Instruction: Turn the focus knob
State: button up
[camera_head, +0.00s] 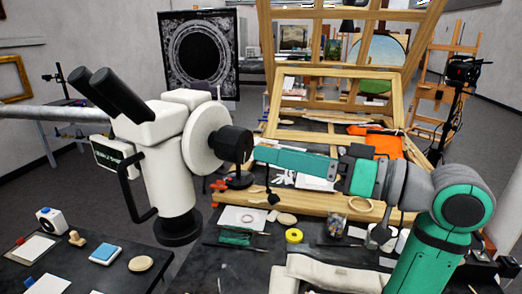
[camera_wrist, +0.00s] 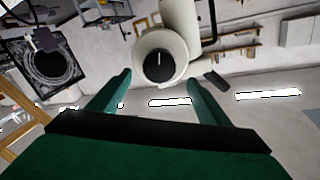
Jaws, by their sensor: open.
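The white microscope (camera_head: 175,140) with black eyepieces stands at the left of centre in the head view. Its black focus knob (camera_head: 231,145) sticks out to the right from a round white disc. In the wrist view the knob (camera_wrist: 160,67) shows end-on with a white line standing upright on its face. My green gripper (camera_head: 256,155) points left at the knob, its tips close to the knob's outer end. In the wrist view my gripper (camera_wrist: 160,77) is open and empty, one finger on each side of the knob's outline, the knob seeming just beyond the tips. I cannot tell any contact.
A wooden easel frame (camera_head: 340,88) stands behind my arm. The dark worktable (camera_head: 215,265) below carries a yellow tape roll (camera_head: 293,236), wooden discs and small tools. A black handle (camera_head: 133,190) hangs at the microscope's left.

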jog(key=shift+v, duration=1.3)
dwell(0.5)
